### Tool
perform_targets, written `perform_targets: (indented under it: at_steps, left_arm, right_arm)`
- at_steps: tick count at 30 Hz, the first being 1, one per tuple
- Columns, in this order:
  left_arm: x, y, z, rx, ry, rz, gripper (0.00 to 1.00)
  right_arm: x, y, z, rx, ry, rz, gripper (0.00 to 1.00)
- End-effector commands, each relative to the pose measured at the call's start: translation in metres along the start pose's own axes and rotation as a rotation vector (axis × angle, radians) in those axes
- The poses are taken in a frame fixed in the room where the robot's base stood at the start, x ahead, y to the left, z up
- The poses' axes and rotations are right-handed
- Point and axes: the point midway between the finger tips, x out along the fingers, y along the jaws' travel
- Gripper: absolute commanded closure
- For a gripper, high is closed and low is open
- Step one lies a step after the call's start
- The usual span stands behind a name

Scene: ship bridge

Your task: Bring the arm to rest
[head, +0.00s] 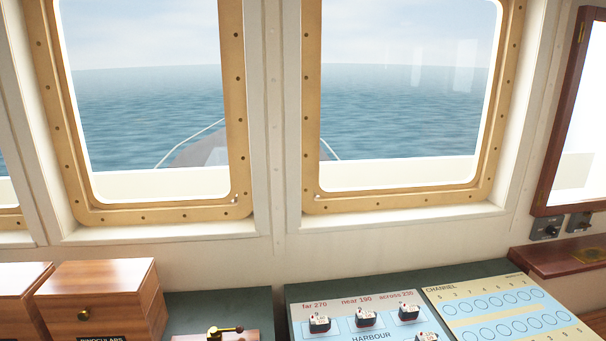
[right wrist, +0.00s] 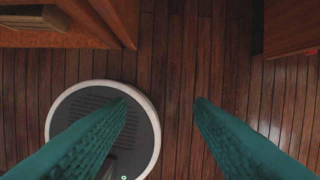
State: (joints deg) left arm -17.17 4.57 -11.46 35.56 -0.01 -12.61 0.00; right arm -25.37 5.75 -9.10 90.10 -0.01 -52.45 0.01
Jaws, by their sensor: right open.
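My right gripper (right wrist: 160,102) shows only in the right wrist view. Its two green fingers are spread wide apart with nothing between them. It hangs over the dark plank floor (right wrist: 180,60), clear of the furniture. The head view shows neither gripper and no part of either arm. My left gripper is not in any view.
In the right wrist view, wooden furniture stands at the upper left (right wrist: 75,38) and upper right (right wrist: 290,25), with bare floor between. The head view shows a console with a wooden binoculars box (head: 100,295), a brass lever (head: 225,331), a harbour board (head: 345,338) bearing several model ships, and a channel board (head: 480,283).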

Motion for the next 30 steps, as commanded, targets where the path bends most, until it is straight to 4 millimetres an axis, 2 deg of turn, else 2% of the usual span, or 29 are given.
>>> perform_targets:
  at_steps: [1, 3, 6, 10, 13, 18, 30]
  left_arm:
    - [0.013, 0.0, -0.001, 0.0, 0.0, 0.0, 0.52]
    - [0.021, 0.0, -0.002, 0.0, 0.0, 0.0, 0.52]
    - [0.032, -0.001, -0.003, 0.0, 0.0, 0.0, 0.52]
    - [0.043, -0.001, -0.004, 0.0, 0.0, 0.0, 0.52]
    - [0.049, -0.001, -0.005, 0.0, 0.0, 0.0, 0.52]
    - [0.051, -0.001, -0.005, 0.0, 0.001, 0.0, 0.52]
    - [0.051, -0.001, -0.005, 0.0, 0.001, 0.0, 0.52]
  right_arm:
    - [0.039, 0.002, -0.024, -0.003, 0.024, 0.002, 0.52]
    - [0.076, 0.003, -0.053, -0.007, 0.042, 0.004, 0.52]
    - [0.12, 0.005, -0.099, -0.013, 0.067, 0.006, 0.52]
    - [0.157, 0.006, -0.153, -0.02, 0.091, 0.008, 0.52]
    - [0.172, 0.006, -0.185, -0.023, 0.104, 0.009, 0.52]
    - [0.179, 0.006, -0.209, -0.027, 0.112, 0.01, 0.52]
    - [0.179, 0.006, -0.21, -0.027, 0.113, 0.01, 0.52]
